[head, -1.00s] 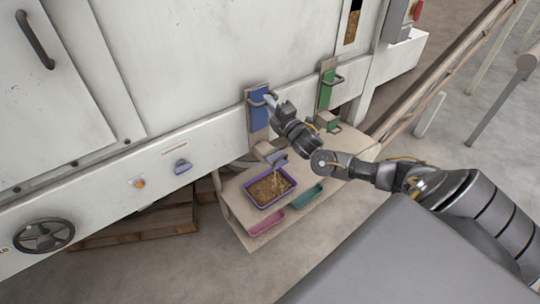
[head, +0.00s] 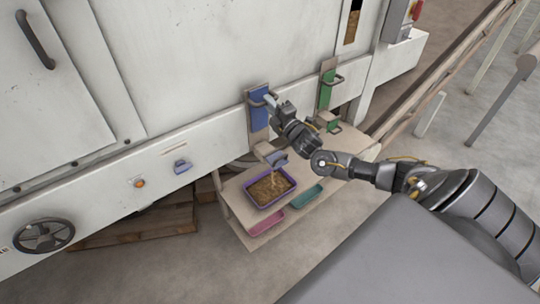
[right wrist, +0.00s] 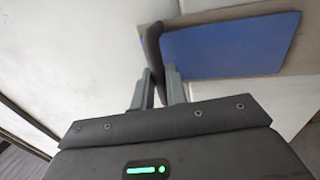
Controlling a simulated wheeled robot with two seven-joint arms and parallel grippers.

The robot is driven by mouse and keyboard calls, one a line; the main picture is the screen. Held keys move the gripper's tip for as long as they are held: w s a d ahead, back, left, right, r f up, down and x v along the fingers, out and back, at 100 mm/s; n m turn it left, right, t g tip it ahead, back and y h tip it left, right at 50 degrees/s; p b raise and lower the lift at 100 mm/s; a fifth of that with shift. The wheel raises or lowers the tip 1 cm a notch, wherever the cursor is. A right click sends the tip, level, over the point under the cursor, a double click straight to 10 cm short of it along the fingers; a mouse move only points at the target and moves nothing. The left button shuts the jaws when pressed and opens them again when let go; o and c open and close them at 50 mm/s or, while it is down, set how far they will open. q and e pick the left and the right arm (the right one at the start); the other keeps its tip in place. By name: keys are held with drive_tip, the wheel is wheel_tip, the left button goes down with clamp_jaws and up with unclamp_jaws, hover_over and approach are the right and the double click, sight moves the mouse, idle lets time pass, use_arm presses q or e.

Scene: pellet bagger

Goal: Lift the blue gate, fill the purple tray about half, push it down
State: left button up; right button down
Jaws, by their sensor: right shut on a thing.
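The blue gate (head: 259,108) is a blue plate on a beige backing on the machine front, with a dark handle. It also shows in the right wrist view (right wrist: 230,48). My right gripper (head: 271,100) is shut on the gate's dark handle (right wrist: 154,55); its fingers sit either side of the handle in the right wrist view. Below the gate is a blue-grey spout (head: 276,158). A thin stream of pellets falls from it into the purple tray (head: 264,207), which stands on the shelf and holds brown pellets across its floor. My left gripper is not in view.
A green gate (head: 327,90) with its own handle is to the right of the blue one. A pink tray (head: 267,222) and a teal tray (head: 305,196) stand lower, in front of the purple tray. A pallet (head: 135,222) lies on the floor to the left.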

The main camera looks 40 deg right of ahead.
idle(0.3)
wheel_tip(320, 180, down, 5)
drive_tip(key=b, duration=0.3)
drive_tip(key=shift+b, duration=0.3)
drive_tip(key=c, duration=1.7)
unclamp_jaws()
drive_tip(key=shift+r, duration=0.2)
drive_tip(key=shift+c, duration=0.2)
drive_tip(key=o, duration=0.5)
drive_tip(key=shift+r+p, duration=0.1)
drive_tip(key=shift+p, duration=0.2)
drive_tip(key=s+p, duration=0.3)
drive_tip(key=s, duration=0.4)
drive_tip(key=shift+p, duration=0.4)
